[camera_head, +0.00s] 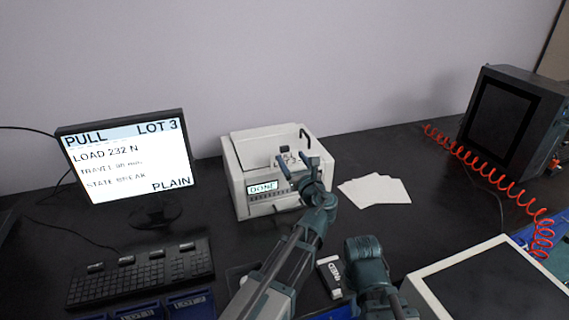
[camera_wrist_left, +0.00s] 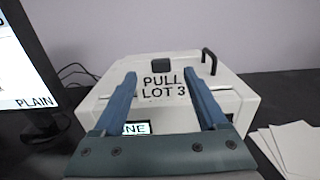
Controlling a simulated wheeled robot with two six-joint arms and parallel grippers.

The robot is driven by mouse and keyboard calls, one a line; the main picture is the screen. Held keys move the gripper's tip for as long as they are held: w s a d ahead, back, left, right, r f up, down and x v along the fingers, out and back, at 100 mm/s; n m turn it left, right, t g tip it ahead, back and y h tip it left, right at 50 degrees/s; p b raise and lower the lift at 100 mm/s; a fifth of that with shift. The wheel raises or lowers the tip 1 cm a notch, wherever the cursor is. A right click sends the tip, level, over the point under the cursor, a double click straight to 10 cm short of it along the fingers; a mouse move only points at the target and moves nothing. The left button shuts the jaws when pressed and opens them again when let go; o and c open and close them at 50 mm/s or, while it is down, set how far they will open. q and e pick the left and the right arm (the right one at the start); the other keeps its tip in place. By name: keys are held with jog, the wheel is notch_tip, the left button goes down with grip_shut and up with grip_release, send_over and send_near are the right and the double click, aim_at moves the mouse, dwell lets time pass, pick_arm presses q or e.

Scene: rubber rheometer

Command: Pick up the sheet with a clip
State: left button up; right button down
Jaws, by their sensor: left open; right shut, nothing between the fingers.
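Several white sheets (camera_head: 375,190) lie fanned out on the black table, right of the white machine. Their edges also show at the lower right of the left wrist view (camera_wrist_left: 292,148). I cannot make out a clip on any of them. My left gripper (camera_head: 296,162) is open in front of the white machine (camera_head: 238,190), with no sheet between its fingers. In the left wrist view its blue fingers (camera_wrist_left: 159,82) frame the "PULL LOT 3" label on the machine (camera_wrist_left: 225,92). Part of my right arm shows at the bottom, but I do not see its fingers.
A monitor (camera_head: 125,160) and keyboard (camera_head: 140,272) stand at left. A small black-and-white device (camera_head: 330,275) lies near my arms. A white-framed dark panel (camera_head: 440,272) is at lower right. A dark box (camera_head: 512,120) with a red coiled hose (camera_head: 482,180) is at right.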

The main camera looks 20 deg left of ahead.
aim_at(286, 150)
pick_arm(q)
jog(key=shift+x, duration=1)
jog(key=x, duration=0.5)
jog(key=shift+w+f, duration=0.15)
jog(key=shift+f, duration=0.1)
jog(key=shift+c, duration=0.2)
grip_shut()
